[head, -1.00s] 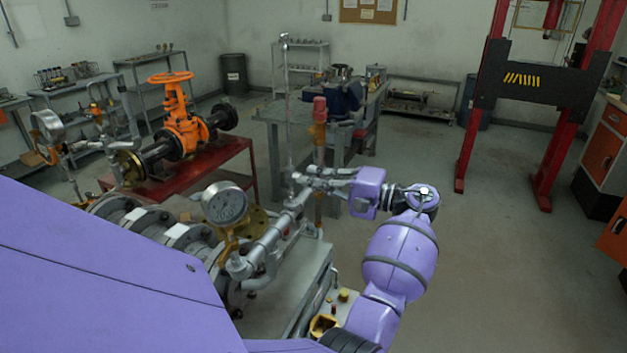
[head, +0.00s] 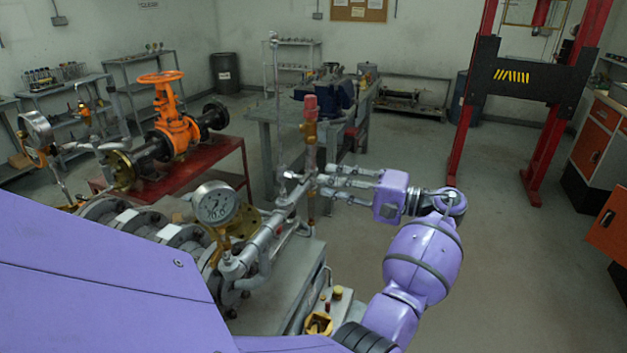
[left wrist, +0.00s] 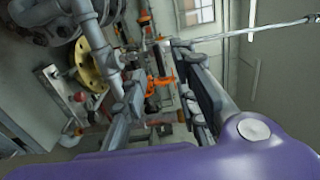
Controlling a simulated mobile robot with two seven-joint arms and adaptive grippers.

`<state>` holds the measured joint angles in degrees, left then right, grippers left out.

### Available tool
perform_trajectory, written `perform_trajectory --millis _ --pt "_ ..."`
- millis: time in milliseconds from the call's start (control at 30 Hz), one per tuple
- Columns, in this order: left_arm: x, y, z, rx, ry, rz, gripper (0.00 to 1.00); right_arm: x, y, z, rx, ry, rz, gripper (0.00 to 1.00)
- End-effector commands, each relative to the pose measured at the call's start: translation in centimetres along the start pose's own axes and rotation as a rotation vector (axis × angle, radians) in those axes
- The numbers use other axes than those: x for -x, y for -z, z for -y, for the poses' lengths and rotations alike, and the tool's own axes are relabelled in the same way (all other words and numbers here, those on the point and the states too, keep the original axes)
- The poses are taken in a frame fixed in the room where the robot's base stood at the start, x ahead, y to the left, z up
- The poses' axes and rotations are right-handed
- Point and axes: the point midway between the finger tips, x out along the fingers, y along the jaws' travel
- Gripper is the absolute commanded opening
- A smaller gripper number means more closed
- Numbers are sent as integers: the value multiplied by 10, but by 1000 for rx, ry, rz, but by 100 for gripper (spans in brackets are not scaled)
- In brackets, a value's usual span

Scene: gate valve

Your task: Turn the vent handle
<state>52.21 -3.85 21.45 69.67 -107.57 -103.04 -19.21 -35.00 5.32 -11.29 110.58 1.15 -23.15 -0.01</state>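The silver pipe assembly (head: 268,238) runs along the bench beside a round pressure gauge (head: 215,203). At its far end are small silver fittings (head: 292,178), below a brass valve with a red cap (head: 310,106). I cannot clearly make out which small part is the vent handle. My left gripper (head: 322,182) points left, just right of these fittings. Its fingers are spread, and nothing shows held between them. In the left wrist view the two fingers (left wrist: 160,85) stand apart, with pipework to their left. Contact with the fittings cannot be told. My right gripper is not in view.
An orange gate valve (head: 175,125) stands on a red table (head: 225,163) at the left. A grey workbench (head: 262,116) with a blue vise (head: 338,95) is behind. A red lift frame (head: 540,150) stands at the right. The floor between is clear.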

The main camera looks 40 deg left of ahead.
Motion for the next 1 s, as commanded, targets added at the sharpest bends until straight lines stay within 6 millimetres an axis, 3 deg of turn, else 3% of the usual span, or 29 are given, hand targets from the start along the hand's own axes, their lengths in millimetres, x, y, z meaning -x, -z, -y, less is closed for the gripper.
perform_trajectory --millis 100,333,1000 --pt "25 1 0 -2 1 -3 27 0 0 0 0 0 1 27" --pt "50 0 0 -1 1 -1 27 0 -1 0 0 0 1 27" --pt "52 6 1 12 5 -25 27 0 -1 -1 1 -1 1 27"
